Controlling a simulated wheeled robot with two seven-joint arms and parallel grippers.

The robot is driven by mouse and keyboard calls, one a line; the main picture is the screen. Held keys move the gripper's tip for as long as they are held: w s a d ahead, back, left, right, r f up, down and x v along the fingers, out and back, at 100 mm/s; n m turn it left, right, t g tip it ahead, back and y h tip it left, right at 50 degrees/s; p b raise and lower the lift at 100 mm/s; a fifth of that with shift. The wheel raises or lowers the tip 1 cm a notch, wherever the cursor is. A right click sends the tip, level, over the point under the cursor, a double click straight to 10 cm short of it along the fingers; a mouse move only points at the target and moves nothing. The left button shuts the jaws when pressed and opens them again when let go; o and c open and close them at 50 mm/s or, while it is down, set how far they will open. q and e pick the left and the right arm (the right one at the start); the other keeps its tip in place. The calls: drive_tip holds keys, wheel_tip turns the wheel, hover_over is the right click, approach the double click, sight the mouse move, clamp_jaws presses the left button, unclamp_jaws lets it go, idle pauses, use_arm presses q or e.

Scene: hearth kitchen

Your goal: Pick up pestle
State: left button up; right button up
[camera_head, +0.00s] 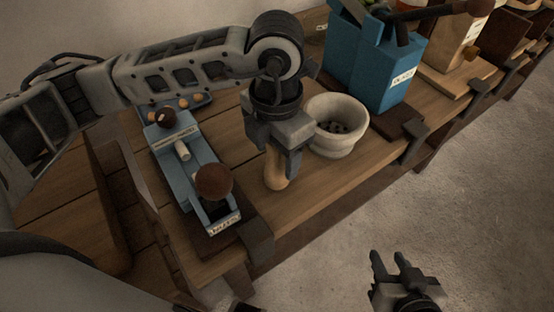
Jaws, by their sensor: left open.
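The pestle (276,172) is a light wooden piece with a rounded end, on the wooden counter just left of the mortar. My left gripper (279,150) points down over it, with its open fingers around the upper part. The gripper hides the pestle's other end, and I cannot tell whether the fingers touch it. The pale stone mortar (345,147) stands close to the right of the gripper and holds some dark bits. My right gripper (391,264) is open and empty, low at the right, over the floor and away from the counter.
A blue box with a dark round knob (214,182) stands left of the pestle. A blue labelled container (393,85) with utensils stands behind the mortar. Dark brackets (416,139) line the counter's front edge. The floor at right is clear.

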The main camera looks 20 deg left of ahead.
use_arm(q)
clamp_jaws()
drive_tip(key=shift+r, duration=0.1)
drive_tip(key=shift+r, duration=0.4)
wheel_tip(320, 180, up, 2)
drive_tip(key=shift+w+d+r+b, duration=0.1)
drive_tip(key=shift+r+b, duration=0.15)
drive_tip(key=shift+b, duration=0.1)
drive_tip(key=w+d+r+b, duration=0.1)
drive_tip(key=w+d+r, duration=0.6)
drive_tip(key=d+r, duration=0.2)
drive_tip(key=shift+w+d+r, duration=0.3)
drive_tip(key=shift+w+d, duration=0.05)
drive_tip(key=shift+d, duration=0.85)
